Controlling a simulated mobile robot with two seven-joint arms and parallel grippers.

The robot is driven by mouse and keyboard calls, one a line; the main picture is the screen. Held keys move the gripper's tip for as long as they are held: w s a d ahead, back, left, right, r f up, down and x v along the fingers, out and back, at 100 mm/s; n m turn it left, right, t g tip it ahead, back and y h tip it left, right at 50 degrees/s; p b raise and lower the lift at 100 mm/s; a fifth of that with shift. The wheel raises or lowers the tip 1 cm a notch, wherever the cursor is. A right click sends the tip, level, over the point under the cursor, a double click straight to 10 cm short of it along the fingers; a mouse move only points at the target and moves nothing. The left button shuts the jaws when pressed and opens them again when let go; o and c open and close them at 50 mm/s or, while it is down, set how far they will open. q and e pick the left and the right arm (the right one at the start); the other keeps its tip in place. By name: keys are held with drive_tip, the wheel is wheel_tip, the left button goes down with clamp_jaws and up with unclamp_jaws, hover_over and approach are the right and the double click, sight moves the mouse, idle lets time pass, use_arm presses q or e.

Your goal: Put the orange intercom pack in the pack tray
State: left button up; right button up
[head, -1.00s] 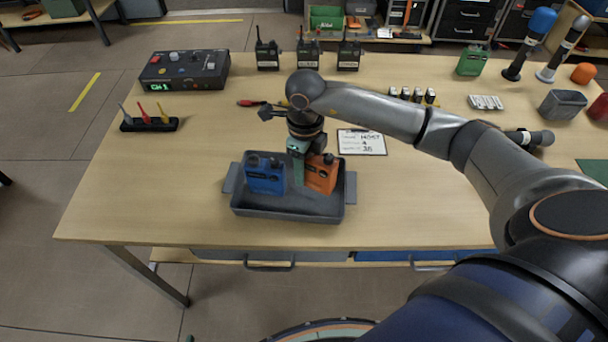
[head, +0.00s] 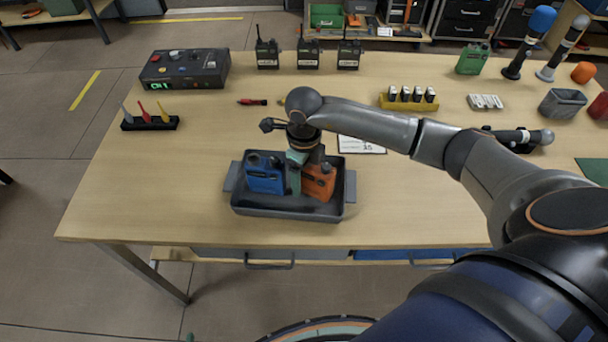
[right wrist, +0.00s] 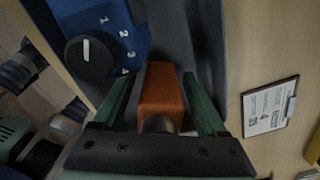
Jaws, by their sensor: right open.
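The orange intercom pack (head: 319,183) stands in the right part of the dark grey pack tray (head: 290,213), leaning somewhat. A blue pack (head: 265,180) is in the tray to its left. My right gripper (head: 297,172) is over the tray between the two packs in the head view. In the right wrist view the open green fingers (right wrist: 160,82) straddle the orange pack (right wrist: 160,100), with a gap on each side. The blue pack's numbered dial (right wrist: 90,57) shows close beside one finger. The orange pack's lower part is hidden. My left gripper is not in view.
A control box (head: 184,69), several radios (head: 308,54) and a yellow battery holder (head: 408,104) stand farther back.

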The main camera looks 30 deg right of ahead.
drive_tip(key=shift+r, duration=0.15)
wheel_tip(320, 180, up, 12)
drive_tip(key=shift+b, duration=0.3)
